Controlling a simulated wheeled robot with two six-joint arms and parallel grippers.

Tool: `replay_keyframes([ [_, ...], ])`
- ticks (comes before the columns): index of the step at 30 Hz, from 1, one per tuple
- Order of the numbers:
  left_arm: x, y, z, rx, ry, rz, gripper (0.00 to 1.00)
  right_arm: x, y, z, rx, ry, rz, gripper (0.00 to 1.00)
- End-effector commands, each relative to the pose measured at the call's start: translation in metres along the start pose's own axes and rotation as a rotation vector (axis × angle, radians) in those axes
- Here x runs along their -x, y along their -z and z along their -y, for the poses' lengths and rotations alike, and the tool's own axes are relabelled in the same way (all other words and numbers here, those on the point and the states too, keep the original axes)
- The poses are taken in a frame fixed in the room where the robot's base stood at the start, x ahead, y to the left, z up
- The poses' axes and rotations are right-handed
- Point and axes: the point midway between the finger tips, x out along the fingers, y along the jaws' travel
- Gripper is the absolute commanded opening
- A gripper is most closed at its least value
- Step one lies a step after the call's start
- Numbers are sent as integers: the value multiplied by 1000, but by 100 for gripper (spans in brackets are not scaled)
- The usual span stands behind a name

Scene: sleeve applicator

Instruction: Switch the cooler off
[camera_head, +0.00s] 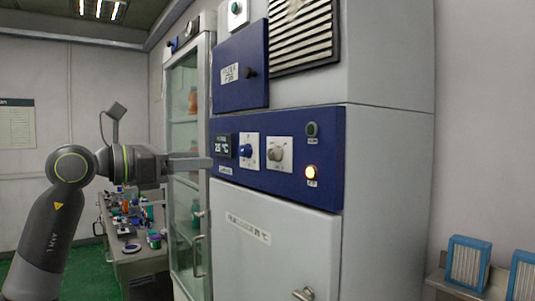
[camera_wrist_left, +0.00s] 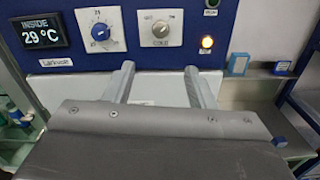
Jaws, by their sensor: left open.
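The cooler (camera_head: 390,200) is a tall pale cabinet with a blue control panel (camera_head: 226,178). The panel carries a display (camera_wrist_left: 42,37) reading 29 °C, a blue knob (camera_head: 246,151) on a white plate and a cream knob (camera_head: 274,154) on a plate marked COLD. In the wrist view, the blue knob (camera_wrist_left: 100,31) and cream knob (camera_wrist_left: 160,29) lie above my fingers. An orange lamp (camera_head: 311,172) is lit; a green lamp (camera_head: 312,130) above it looks dark. My left gripper (camera_head: 210,162) is open and empty in front of the panel, its fingers (camera_wrist_left: 158,70) below the cream knob.
A small blue door (camera_head: 240,90) and a vent grille (camera_head: 303,35) are above the panel. A large door (camera_head: 262,250) with a handle (camera_head: 303,295) is below. A glass-fronted cabinet (camera_head: 186,115) and a cluttered bench (camera_head: 140,262) stand left. Blue-framed blocks (camera_head: 468,263) sit on a right shelf.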

Motion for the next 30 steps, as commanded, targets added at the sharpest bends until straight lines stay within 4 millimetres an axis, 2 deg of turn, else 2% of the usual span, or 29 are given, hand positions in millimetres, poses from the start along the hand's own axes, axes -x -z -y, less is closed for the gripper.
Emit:
replay_keyframes([
  [5, -16, -3, 0, 1, 2, 0, 50, 10, -2, -1, -1, 0, 5, 36],
  [11, -54, -5, 1, 4, 5, 0, 50, 28, -5, -2, -2, 0, 12, 36],
  [24, -144, -4, 1, 5, 4, -1, 50, 70, 2, -6, -1, 1, 9, 36],
  [30, -167, -2, 0, 3, 2, 0, 50, 80, 4, -6, -1, 1, 8, 36],
])
